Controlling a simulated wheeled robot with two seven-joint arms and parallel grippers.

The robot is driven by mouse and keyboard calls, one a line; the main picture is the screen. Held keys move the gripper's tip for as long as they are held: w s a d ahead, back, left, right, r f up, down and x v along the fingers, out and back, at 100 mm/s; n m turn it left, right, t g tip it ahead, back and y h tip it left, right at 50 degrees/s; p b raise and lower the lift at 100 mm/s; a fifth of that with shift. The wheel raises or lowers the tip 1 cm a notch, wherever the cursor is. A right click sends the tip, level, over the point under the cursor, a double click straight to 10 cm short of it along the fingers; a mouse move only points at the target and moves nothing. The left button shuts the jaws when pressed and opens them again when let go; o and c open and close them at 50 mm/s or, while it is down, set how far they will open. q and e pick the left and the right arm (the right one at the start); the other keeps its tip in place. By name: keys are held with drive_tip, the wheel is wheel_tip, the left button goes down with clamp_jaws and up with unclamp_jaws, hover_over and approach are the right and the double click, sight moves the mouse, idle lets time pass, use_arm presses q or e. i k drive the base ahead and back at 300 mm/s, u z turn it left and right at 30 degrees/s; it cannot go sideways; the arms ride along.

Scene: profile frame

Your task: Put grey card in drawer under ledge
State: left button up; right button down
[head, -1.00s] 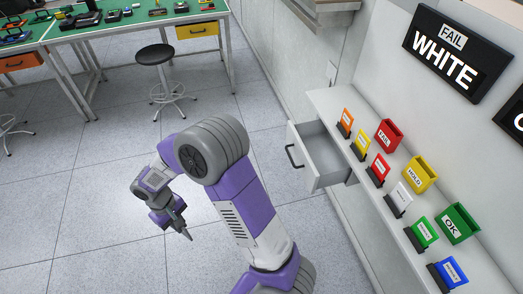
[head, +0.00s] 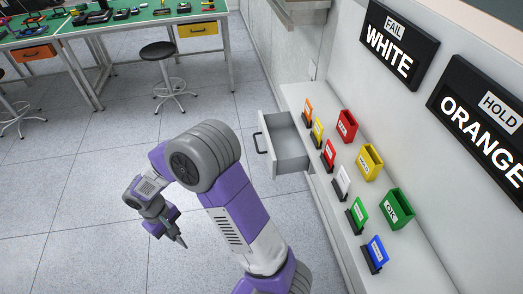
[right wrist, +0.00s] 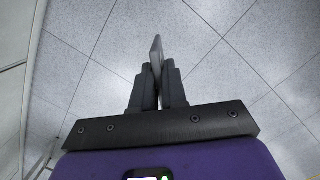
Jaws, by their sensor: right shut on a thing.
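My right gripper (head: 181,241) hangs over the open floor, left of the drawer. In the right wrist view, its two dark fingers (right wrist: 158,72) are shut on a thin grey card (right wrist: 157,48), seen nearly edge-on, which sticks out past the fingertips. In the head view the card is too small to tell from the fingertips. The drawer (head: 264,143) stands pulled open under the ledge (head: 335,222), with a dark handle on its front. Its visible inside looks empty. My left gripper is not in view.
Several coloured cards in dark stands, such as the white one (head: 343,180), line the ledge. Red (head: 347,125), yellow (head: 370,160) and green (head: 397,208) bins are behind them. A stool (head: 158,52) and green-topped tables are at the back left. The floor between is clear.

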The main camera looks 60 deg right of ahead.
sight(283, 153)
drive_tip(key=z, duration=1.7)
drive_tip(key=i, duration=0.5)
